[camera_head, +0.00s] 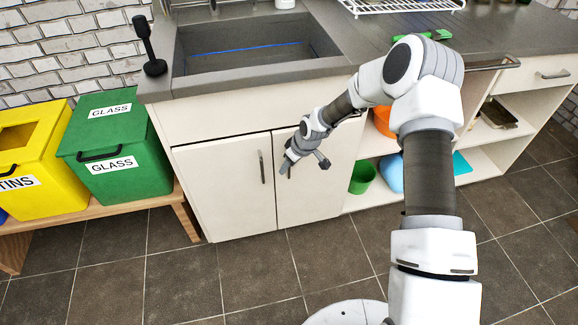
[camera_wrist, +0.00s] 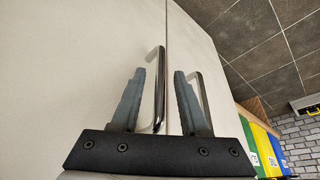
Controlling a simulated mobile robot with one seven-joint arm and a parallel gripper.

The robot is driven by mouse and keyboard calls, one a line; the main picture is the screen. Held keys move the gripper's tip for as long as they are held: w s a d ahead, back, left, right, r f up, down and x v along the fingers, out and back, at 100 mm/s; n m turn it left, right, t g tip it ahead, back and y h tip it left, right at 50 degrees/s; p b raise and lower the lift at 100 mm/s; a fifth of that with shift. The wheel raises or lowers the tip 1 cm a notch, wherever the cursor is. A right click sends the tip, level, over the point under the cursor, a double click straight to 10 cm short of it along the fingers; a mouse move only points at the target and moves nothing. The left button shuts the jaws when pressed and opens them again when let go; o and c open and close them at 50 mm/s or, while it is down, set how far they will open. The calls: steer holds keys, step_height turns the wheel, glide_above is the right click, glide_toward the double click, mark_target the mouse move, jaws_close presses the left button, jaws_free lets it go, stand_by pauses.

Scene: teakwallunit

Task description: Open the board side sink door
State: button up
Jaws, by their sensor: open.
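The sink cabinet has two pale doors side by side, both shut. The right door (camera_head: 318,198), on the side of the green board (camera_head: 430,35), is partly hidden by my gripper (camera_head: 304,164). The left door (camera_head: 222,190) has a vertical metal handle (camera_head: 261,167). In the wrist view my gripper (camera_wrist: 160,86) is open. The left door's handle (camera_wrist: 203,95) is partly behind the other finger.
Yellow (camera_head: 38,160) and green (camera_head: 112,140) bins stand on a low wooden bench (camera_head: 185,215) at the left. The sink (camera_head: 250,60) is above the doors. Open shelves (camera_head: 475,165) with a green pot (camera_head: 362,178) are at the right. The tiled floor before the doors is clear.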

jaws_close()
stand_by(1.4)
